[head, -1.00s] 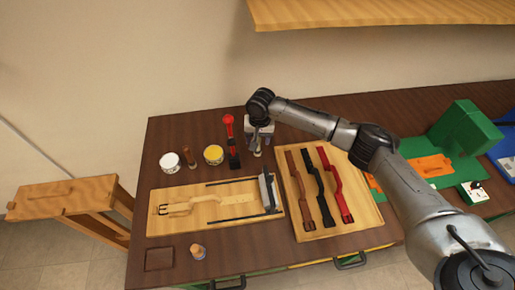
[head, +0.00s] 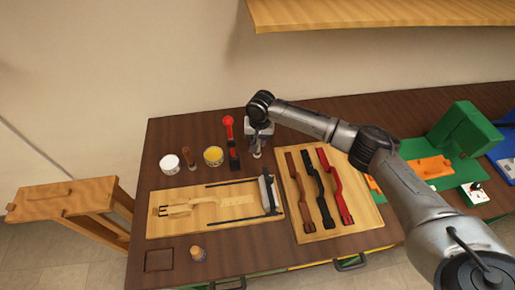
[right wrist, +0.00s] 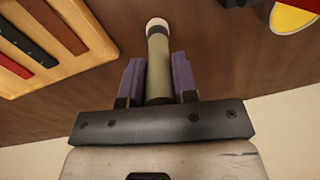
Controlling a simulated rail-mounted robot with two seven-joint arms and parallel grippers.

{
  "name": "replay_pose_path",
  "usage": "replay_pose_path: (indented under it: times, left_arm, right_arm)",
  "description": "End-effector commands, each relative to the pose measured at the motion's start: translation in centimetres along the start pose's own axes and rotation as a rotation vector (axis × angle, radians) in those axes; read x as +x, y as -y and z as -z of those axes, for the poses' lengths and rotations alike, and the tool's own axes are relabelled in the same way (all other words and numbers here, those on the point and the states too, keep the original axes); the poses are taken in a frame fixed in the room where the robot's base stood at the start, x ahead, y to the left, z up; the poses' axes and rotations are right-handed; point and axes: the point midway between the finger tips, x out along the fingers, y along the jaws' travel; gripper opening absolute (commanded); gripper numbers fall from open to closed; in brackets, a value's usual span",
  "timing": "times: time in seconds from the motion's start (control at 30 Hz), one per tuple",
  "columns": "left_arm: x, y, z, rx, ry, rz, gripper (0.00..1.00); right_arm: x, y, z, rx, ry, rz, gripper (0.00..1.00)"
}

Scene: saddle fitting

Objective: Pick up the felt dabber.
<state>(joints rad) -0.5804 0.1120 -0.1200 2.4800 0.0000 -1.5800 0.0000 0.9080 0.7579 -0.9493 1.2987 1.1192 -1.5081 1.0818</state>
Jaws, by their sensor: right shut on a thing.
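The felt dabber (right wrist: 158,68) has an olive-grey cylindrical handle and a rounded white tip, seen in the right wrist view. My right gripper (right wrist: 157,75) is shut on its handle, with one purple finger pad on each side. In the head view my right gripper (head: 257,143) points down at the back of the table, just right of the red-handled tool. Only the dabber's lower end (head: 257,154) shows there below the fingers. I cannot tell whether it touches the table. My left gripper is not in view.
A red-handled tool (head: 230,140), a yellow tin (head: 213,156), a brown wooden tool (head: 188,157) and a white tin (head: 169,164) stand to the left. In front are a clamping board (head: 190,227) and a board of straps (head: 355,218).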

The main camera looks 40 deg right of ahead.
Motion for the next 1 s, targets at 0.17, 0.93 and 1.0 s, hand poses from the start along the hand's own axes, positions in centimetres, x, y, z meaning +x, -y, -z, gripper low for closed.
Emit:
replay_pose_path:
  times: [0.17, 0.93, 1.0]
  left_arm:
    - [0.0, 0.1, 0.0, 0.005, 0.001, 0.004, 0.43]
    - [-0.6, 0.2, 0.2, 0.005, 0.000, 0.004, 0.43]
    - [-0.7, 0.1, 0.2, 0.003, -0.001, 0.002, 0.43]
  right_arm:
    - [-0.2, 0.0, 0.0, 0.000, 0.000, 0.001, 0.03]
    - [-8.4, -3.9, -5.2, -0.001, -0.002, 0.000, 0.03]
    - [-9.0, -4.5, -6.1, -0.001, -0.001, -0.001, 0.03]
